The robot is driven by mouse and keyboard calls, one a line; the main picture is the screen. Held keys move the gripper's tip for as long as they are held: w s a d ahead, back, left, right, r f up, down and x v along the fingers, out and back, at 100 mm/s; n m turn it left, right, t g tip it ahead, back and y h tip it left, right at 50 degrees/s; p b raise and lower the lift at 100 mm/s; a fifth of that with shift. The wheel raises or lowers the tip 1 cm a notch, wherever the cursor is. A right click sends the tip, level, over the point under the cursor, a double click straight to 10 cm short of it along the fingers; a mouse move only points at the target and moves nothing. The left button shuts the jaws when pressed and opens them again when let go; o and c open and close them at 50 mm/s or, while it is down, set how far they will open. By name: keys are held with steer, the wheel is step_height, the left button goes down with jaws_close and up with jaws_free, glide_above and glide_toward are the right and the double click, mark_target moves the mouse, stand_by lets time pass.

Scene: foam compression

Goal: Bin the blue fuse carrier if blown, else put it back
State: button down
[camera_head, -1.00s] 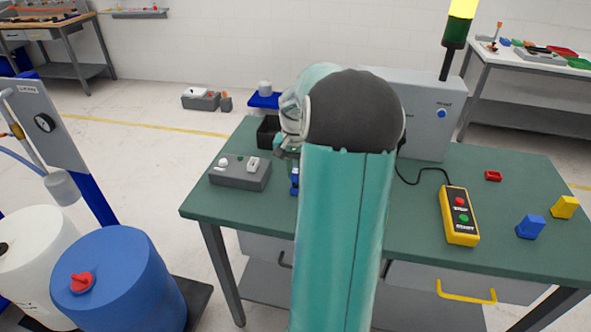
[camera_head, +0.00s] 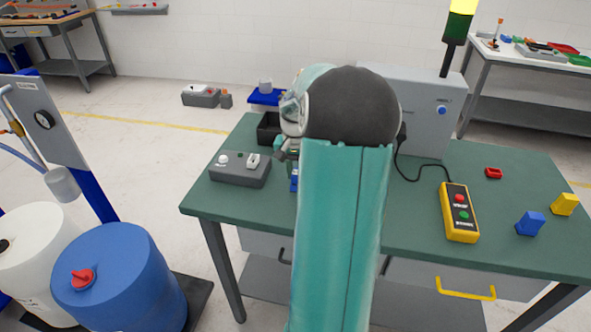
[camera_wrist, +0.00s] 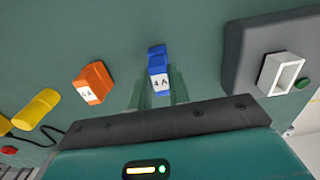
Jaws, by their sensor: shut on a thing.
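The blue fuse carrier (camera_wrist: 157,70) carries a white label reading "4 A" and sits between the green fingers of my gripper (camera_wrist: 159,84) in the wrist view. My gripper is shut on it. In the head view only a small part of the blue carrier (camera_head: 294,183) shows beside my arm, over the green table (camera_head: 420,225). A grey tester box (camera_head: 238,174) stands to its left, with a white socket and a round pale lamp. The wrist view shows the tester's white socket (camera_wrist: 281,73) and a green button. A black open bin (camera_head: 267,130) stands behind the tester, partly hidden by my arm.
A grey cabinet (camera_head: 425,110) stands behind.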

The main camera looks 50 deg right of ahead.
mark_target(296, 173)
steer(key=shift+f, duration=0.3)
steer(key=c, duration=1.3)
jaws_free()
steer(key=shift+o, duration=0.2)
steer(key=shift+r, duration=3.05)
step_height(296, 173, up, 14)
steer(key=shift+f, duration=0.1)
